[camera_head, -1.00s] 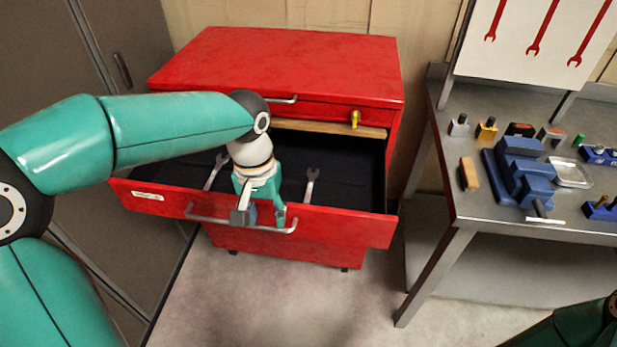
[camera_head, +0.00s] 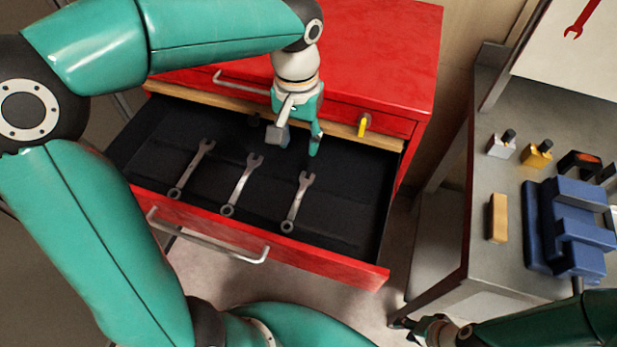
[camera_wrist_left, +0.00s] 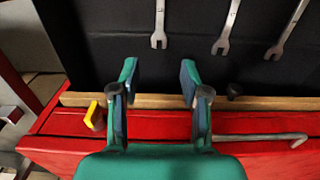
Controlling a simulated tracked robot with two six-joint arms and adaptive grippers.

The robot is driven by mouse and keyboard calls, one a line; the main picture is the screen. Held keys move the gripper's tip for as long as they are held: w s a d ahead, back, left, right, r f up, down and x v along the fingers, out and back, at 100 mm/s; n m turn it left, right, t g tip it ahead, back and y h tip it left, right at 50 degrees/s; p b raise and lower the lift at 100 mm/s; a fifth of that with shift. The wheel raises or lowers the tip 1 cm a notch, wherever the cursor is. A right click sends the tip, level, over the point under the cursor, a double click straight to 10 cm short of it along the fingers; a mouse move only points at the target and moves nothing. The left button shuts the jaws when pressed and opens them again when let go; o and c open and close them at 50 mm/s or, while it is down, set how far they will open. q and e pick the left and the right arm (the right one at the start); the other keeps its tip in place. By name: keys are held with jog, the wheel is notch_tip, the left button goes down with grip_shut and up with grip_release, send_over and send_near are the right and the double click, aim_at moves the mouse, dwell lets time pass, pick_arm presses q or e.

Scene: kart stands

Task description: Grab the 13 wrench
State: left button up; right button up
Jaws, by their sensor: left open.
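Three grey wrenches lie side by side in the open drawer: a left one (camera_head: 193,170), a middle one (camera_head: 241,187) and a right one (camera_head: 297,203). No size marking is readable, so I cannot tell which is the 13. My left gripper (camera_head: 296,142) is open and empty over the back of the drawer, beyond the wrenches' open ends. In the left wrist view the gripper (camera_wrist_left: 158,75) points at the drawer floor, and parts of the wrenches (camera_wrist_left: 159,25) (camera_wrist_left: 228,27) (camera_wrist_left: 288,30) show ahead. My right gripper (camera_head: 420,328) is at the bottom edge, its fingers unclear.
The red cabinet (camera_head: 385,50) has a black-lined drawer (camera_head: 345,215) with a front handle (camera_head: 205,242). A yellow key (camera_head: 362,126) sticks out above the drawer. At right, a metal workbench (camera_head: 450,240) carries a blue vise (camera_head: 570,230) and small items.

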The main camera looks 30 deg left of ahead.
pick_arm(q)
send_over(302, 190)
notch_tip(302, 190, down, 11)
jog(key=shift+s+a+f+b, duration=0.1)
jog(key=shift+s+f+b, duration=0.1)
jog(key=shift+b, duration=0.1)
jog(key=f, duration=0.5)
jog(key=shift+w+f, duration=0.1)
jog(key=shift+w, duration=0.1)
jog(key=shift+f, duration=0.25)
dwell(0.4)
grip_shut()
dwell(0.4)
